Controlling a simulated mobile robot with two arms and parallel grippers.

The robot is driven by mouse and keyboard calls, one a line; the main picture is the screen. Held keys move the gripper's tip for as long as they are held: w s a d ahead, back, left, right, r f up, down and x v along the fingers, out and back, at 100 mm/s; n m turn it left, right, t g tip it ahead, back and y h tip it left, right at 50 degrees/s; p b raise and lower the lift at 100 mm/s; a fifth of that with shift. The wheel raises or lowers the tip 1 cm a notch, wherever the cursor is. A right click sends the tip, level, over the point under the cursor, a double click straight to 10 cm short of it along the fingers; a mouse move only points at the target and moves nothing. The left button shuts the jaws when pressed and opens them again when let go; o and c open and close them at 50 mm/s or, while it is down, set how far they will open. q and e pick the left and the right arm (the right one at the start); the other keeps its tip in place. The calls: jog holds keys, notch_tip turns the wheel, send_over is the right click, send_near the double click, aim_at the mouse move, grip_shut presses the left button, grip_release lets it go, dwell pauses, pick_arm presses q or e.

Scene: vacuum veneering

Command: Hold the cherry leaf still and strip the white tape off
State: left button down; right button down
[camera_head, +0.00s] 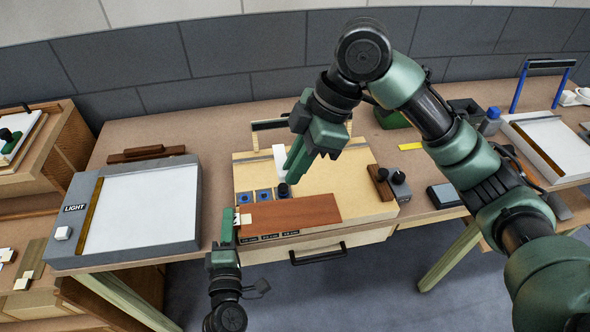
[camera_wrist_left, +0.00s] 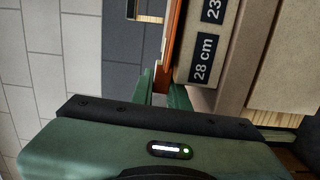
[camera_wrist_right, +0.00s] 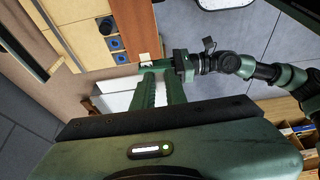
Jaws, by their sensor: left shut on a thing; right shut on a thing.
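The cherry leaf (camera_head: 300,211), a reddish-brown sheet, lies at the front left of the pale wooden board. My left gripper (camera_head: 228,236) is shut on its left end; the left wrist view shows the leaf edge-on (camera_wrist_left: 174,45) between the fingers (camera_wrist_left: 163,92). My right gripper (camera_head: 293,168) is raised above the board, behind the leaf and apart from it. Its fingers (camera_wrist_right: 159,88) are shut on a strip of white tape (camera_head: 266,158), partly hidden behind them. A small white square (camera_head: 245,219) shows at the leaf's left end; it also appears in the right wrist view (camera_wrist_right: 145,57).
The pale board (camera_head: 350,180) bears blue ring-marked pads (camera_head: 264,195) and a dark knobbed block (camera_head: 381,184). A light table (camera_head: 140,210) stands to the left. A grey device with a white surface (camera_head: 552,140) is far right. A drawer handle (camera_head: 318,254) is below the board's front edge.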

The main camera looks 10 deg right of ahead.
pick_arm(q)
jog(key=c, duration=1.3)
grip_release()
jog(key=s+a, duration=0.1)
jog(key=s, duration=1.1)
